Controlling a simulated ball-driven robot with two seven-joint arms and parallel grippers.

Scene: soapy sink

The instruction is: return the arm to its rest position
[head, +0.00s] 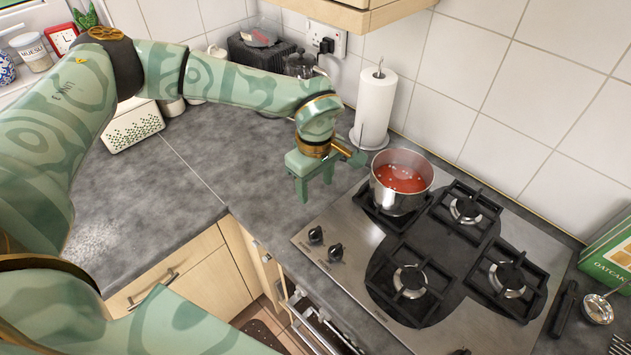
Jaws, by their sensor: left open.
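My left arm comes in from the left and reaches over the grey worktop. My left gripper (314,190) is open, pointing down, with nothing between its fingers. It is over the worktop (170,205), left of the gas hob and beside the pot. Whether its fingertips touch the worktop I cannot tell. My right gripper is not in view.
A steel pot (401,190) with red liquid stands on the back left burner of the hob (345,283). A paper towel roll (375,110) stands behind the gripper. A white perforated container (133,127) stands on the left. The worktop's left part is largely clear.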

